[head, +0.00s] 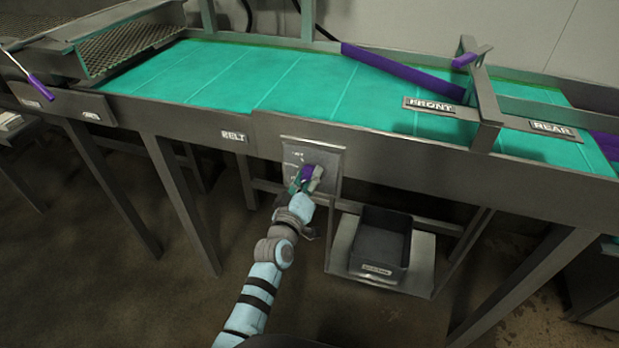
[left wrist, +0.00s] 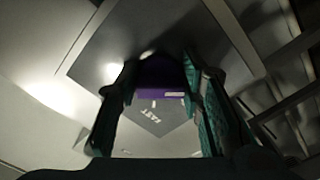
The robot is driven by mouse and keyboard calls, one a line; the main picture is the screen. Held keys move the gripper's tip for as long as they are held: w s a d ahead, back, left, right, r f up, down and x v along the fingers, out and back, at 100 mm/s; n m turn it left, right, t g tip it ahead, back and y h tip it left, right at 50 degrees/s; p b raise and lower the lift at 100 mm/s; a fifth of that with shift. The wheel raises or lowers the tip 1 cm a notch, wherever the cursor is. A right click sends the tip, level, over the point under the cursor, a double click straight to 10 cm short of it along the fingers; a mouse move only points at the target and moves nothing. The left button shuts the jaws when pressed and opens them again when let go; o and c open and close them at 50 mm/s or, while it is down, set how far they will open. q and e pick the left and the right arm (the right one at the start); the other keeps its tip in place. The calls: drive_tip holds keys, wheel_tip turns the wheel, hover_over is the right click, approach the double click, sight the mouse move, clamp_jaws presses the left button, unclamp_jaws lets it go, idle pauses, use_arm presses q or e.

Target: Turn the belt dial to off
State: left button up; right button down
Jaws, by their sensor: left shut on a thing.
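The purple belt dial (head: 307,172) sits on a small grey panel (head: 327,158) on the front of the conveyor, just right of the BELT label (head: 234,136). My left gripper (head: 304,182) is at the dial, shut on it. In the left wrist view the purple dial (left wrist: 158,78) lies between the two teal-padded fingers (left wrist: 160,100). A label reading FAST (left wrist: 152,116) shows on the panel beside the dial. The gripper hides much of the panel's markings, and I cannot tell which setting the dial points to. My right gripper is not in view.
The teal conveyor belt (head: 290,80) runs above the panel. A dark bin (head: 381,244) stands on a low shelf right of my left arm. Table legs (head: 180,205) stand to the left. A purple-handled lever (head: 40,88) is at the far left. Open floor lies below.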

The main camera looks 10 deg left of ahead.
use_arm(q)
drive_tip(key=o, duration=1.2)
drive_tip(key=shift+c, duration=0.2)
drive_tip(key=s, duration=0.7)
drive_tip(key=shift+s+a, duration=0.2)
drive_tip(key=shift+a, duration=0.05)
